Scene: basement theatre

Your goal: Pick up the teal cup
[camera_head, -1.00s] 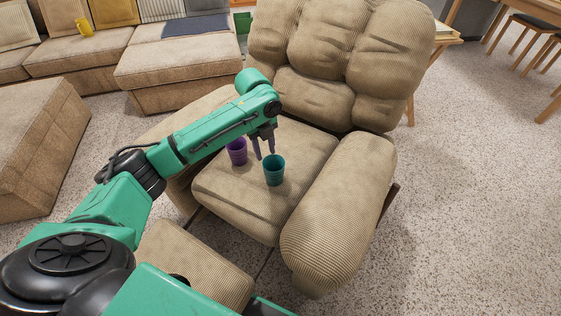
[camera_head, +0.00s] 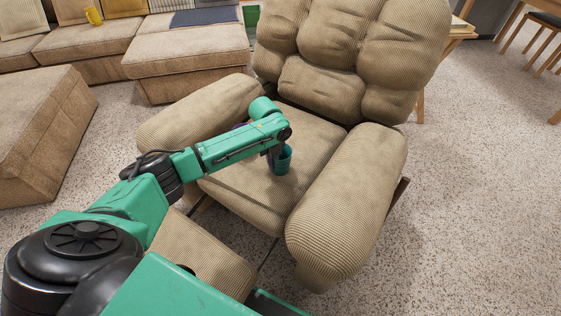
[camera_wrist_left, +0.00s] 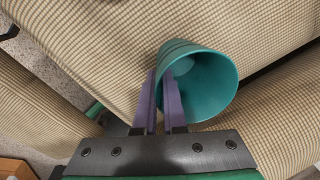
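The teal cup (camera_head: 283,162) is upright on the seat of the tan armchair (camera_head: 230,187), partly covered by my left gripper (camera_head: 270,158). In the left wrist view the cup (camera_wrist_left: 213,85) shows its open mouth. My left gripper (camera_wrist_left: 160,95) has its two fingers close together there, one on each side of the cup's near wall, with the right finger in front of the mouth. The gap between them is narrow and they look shut on the wall. My right gripper is not in view.
A purple cup (camera_head: 239,126) is almost wholly hidden behind my left arm. The chair's padded armrests (camera_head: 348,200) flank the seat, and its backrest (camera_head: 340,55) rises behind. Speckled floor is open at right.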

